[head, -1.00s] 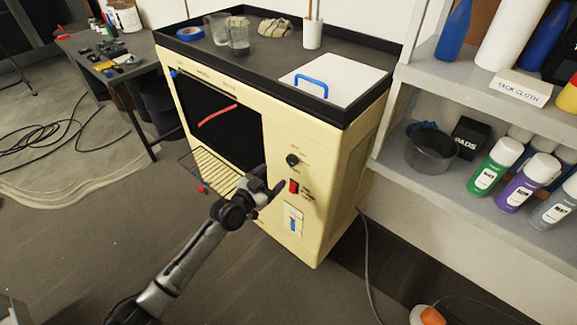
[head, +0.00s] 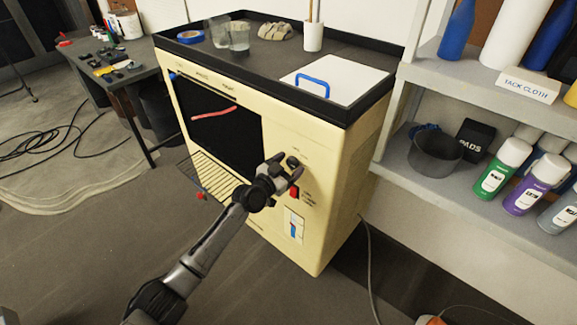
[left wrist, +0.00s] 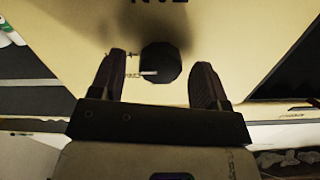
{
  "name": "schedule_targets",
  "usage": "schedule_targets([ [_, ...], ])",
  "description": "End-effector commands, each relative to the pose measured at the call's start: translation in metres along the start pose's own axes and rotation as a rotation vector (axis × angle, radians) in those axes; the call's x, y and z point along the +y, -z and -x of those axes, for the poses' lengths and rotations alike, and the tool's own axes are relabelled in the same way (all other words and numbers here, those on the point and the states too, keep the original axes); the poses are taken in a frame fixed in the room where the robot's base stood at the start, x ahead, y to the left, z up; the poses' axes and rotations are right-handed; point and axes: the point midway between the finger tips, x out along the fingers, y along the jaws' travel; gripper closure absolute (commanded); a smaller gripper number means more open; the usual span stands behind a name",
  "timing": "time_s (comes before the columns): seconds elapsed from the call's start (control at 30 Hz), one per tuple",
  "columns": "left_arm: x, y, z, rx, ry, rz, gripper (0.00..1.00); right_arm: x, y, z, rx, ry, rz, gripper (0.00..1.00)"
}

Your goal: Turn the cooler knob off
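The cooler (head: 335,185) is a cream cabinet with a dark front window. Its black round knob (head: 293,162) sits on the front panel, right of the window and above a red switch (head: 294,191). My left gripper (head: 287,170) is at the knob in the head view. In the left wrist view the knob (left wrist: 160,62) shows between the two open fingers of the left gripper (left wrist: 158,80), closer to the left finger. A pale pointer line on the knob points left. A clear gap shows on the right side; contact on the left cannot be told. My right gripper is in neither view.
A blue-handled white lid (head: 335,85), glasses and a blue tape roll (head: 190,36) are on the cooler's top. A grey shelf (head: 420,172) with spray cans stands close on the right. A cable runs down the floor beside the cooler.

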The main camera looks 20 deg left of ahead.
Motion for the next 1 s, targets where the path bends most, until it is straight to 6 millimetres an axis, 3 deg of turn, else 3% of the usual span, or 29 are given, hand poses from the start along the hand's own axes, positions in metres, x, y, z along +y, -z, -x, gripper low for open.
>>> schedule_targets([
  [0.07,0.0000,-0.0001,0.0002,0.000,0.000,0.000,0.38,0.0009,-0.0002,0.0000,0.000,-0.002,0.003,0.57],
  [0.5,0.0000,-0.0003,0.0004,0.000,0.000,-0.001,0.80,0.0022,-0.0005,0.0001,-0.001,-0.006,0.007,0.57],
  [0.77,0.0000,-0.0005,0.0004,0.000,0.000,0.035,0.80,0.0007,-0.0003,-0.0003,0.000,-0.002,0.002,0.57],
  [1.0,0.0001,-0.0007,0.0003,0.000,0.000,0.185,0.80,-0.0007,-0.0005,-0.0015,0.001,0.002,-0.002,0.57],
])
